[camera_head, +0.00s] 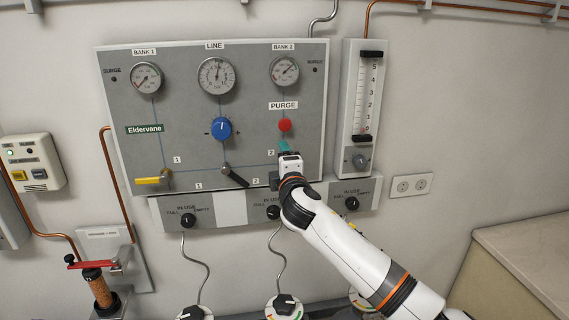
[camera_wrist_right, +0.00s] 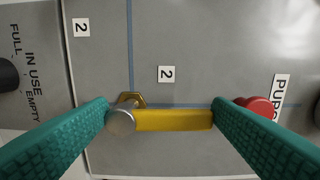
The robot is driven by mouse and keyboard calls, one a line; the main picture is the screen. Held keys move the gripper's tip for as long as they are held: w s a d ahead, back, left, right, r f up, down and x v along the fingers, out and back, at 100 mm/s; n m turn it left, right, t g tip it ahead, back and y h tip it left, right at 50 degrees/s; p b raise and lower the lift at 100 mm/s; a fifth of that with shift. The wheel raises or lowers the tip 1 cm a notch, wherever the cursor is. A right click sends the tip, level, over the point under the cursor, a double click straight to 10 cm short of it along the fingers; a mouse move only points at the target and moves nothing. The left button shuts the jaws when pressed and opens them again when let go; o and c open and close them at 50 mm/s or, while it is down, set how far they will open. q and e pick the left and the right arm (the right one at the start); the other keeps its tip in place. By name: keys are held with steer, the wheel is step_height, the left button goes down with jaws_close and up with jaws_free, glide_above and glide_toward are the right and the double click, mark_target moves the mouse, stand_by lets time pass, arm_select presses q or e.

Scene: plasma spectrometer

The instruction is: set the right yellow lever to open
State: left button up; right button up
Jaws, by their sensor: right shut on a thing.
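The right yellow lever (camera_wrist_right: 174,120) shows in the right wrist view, with a round metal hub (camera_wrist_right: 121,122) at its left end. It lies along the blue line that runs toward the red button, so it points up the panel. My right gripper (camera_wrist_right: 166,118) has teal fingers at both ends of the lever, one by the hub and one at the tip. In the head view my right gripper (camera_head: 287,152) is at the panel's lower right and hides this lever. The left yellow lever (camera_head: 150,180) lies sideways on the panel. My left gripper is out of view.
The red purge button (camera_head: 285,125) is just above my right gripper. A black lever (camera_head: 234,176) is to its left, and a blue knob (camera_head: 221,128) sits higher. A flowmeter (camera_head: 364,100) stands to the right. Black selector knobs (camera_head: 273,212) are on the strip below.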

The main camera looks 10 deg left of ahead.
steer(key=shift+r, duration=0.1)
steer(key=o, duration=1.4)
steer(key=shift+c, duration=0.2)
steer(key=b+v, duration=0.3)
steer(key=v, duration=0.9)
steer(key=shift+b, duration=0.3)
